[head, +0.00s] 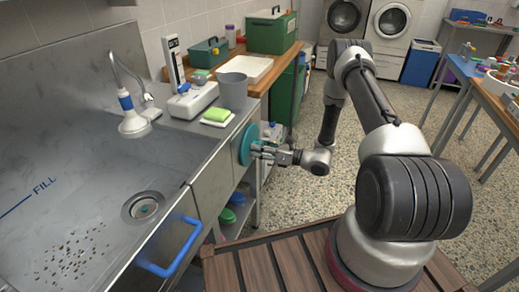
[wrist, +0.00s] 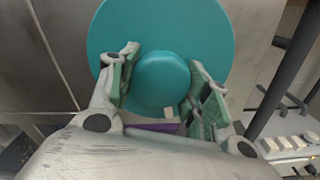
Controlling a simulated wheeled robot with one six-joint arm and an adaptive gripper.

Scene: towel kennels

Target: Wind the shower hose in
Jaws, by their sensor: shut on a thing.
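A teal round reel wheel (head: 246,145) is mounted on the front side of the steel tub unit. In the wrist view the teal disc (wrist: 165,25) fills the upper middle, with a round teal knob (wrist: 162,80) at its centre. My gripper (head: 258,150) is at the wheel, and its fingers in the wrist view (wrist: 162,92) are on both sides of the knob, shut on it. The shower head (head: 134,122), white with a blue collar, rests at the back of the steel tub, below a curved pipe (head: 118,65). Any hose behind the wheel is hidden.
The steel tub (head: 75,190) has a drain (head: 143,207) and a blue handle (head: 170,255) at its front. A grey cup (head: 233,92) and a green sponge (head: 217,114) stand on the ledge above the wheel. Open floor (head: 300,195) lies to the right.

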